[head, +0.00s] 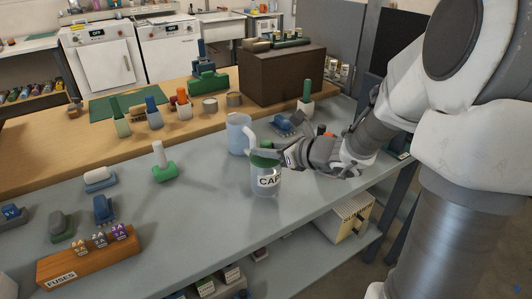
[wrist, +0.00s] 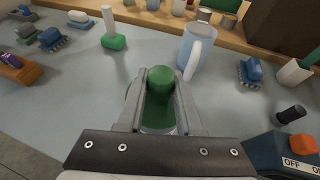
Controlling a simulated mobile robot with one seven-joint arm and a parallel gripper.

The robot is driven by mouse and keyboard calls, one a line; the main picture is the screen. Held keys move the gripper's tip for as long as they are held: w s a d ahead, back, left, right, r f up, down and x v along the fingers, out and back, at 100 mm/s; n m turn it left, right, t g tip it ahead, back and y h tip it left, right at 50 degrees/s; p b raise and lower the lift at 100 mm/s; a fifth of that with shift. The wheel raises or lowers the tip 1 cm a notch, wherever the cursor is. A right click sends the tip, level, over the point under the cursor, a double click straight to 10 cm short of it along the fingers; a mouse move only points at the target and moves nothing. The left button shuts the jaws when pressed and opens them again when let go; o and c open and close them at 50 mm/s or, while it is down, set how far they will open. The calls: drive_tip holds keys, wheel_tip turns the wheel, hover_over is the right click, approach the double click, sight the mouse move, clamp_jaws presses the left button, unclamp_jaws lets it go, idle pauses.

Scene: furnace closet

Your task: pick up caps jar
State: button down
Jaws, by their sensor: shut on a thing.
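The caps jar (head: 265,181) is a clear jar with a label reading "CAP" and a green lid. It stands upright near the front edge of the grey bench, and I cannot tell whether its base touches the bench. My gripper (head: 268,156) reaches in from the right and is shut on the top of the jar. In the wrist view my gripper's fingers (wrist: 161,95) lie on both sides of the green lid (wrist: 160,78) of the jar. The fingers hide part of the lid and body.
A pale blue pitcher (head: 238,134) stands just behind the jar. A green-based stamp (head: 163,168) and a wooden fuses block (head: 90,257) are to the left. A switch box (wrist: 292,148) marked ON and OFF is at right.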

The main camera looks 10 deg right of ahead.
drive_tip(key=shift+r, duration=0.55)
drive_tip(key=shift+d+r, duration=0.25)
drive_tip(key=s+d+r+p, duration=0.2)
drive_tip(key=d+r, duration=0.4)
drive_tip(key=d, duration=0.5)
drive_tip(key=shift+s+r+p, duration=0.25)
drive_tip(key=shift+s+p, duration=0.05)
drive_tip(key=shift+p, duration=0.5)
